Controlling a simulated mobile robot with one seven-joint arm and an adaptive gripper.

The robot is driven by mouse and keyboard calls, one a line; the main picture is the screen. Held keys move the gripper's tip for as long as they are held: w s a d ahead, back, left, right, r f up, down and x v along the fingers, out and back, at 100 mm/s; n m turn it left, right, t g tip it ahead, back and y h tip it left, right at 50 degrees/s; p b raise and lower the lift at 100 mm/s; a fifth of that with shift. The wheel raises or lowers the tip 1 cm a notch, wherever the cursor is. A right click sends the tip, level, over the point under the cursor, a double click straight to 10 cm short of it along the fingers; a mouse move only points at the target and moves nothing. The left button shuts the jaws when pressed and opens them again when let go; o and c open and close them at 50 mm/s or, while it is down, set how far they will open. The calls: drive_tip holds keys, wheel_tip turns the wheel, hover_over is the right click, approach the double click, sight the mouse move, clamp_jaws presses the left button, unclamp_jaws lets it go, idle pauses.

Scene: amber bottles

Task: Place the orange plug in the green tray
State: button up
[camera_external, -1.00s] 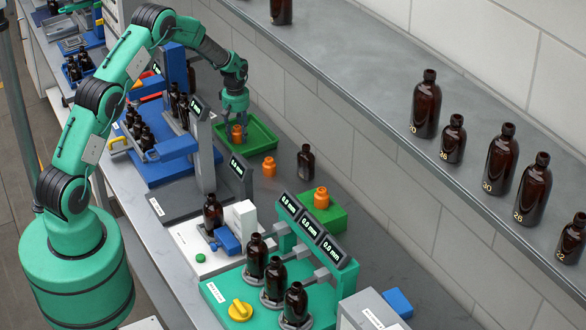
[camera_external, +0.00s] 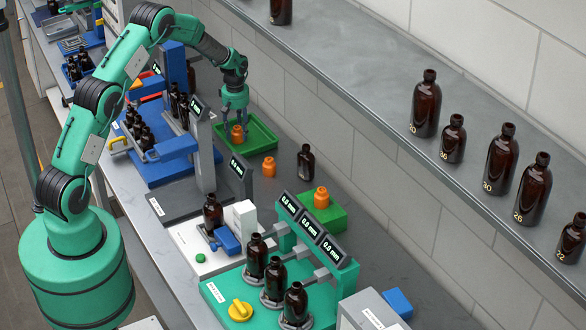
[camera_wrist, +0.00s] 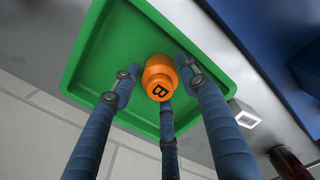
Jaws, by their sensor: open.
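An orange plug (camera_external: 237,133) marked "B" is inside the green tray (camera_external: 262,147), seen in the external view. In the wrist view the plug (camera_wrist: 158,78) appears upright over the bare floor of the tray (camera_wrist: 88,72). My gripper (camera_external: 236,116) points down just above the plug. In the wrist view my gripper (camera_wrist: 157,92) has its three dark fingers spread around the plug, open. Whether any finger still touches the plug is hard to tell.
A second orange plug (camera_external: 269,166) stands on the bench beside the tray. Another (camera_external: 321,197) sits on a green block (camera_external: 330,217). An amber bottle (camera_external: 306,162) stands nearby. A blue rack station (camera_external: 165,165) lies left of the tray, and the wall is close on the right.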

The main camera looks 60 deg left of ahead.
sight(237, 127)
wheel_tip(237, 127, up, 11)
drive_tip(key=shift+f, duration=0.15)
idle(0.4)
idle(0.6)
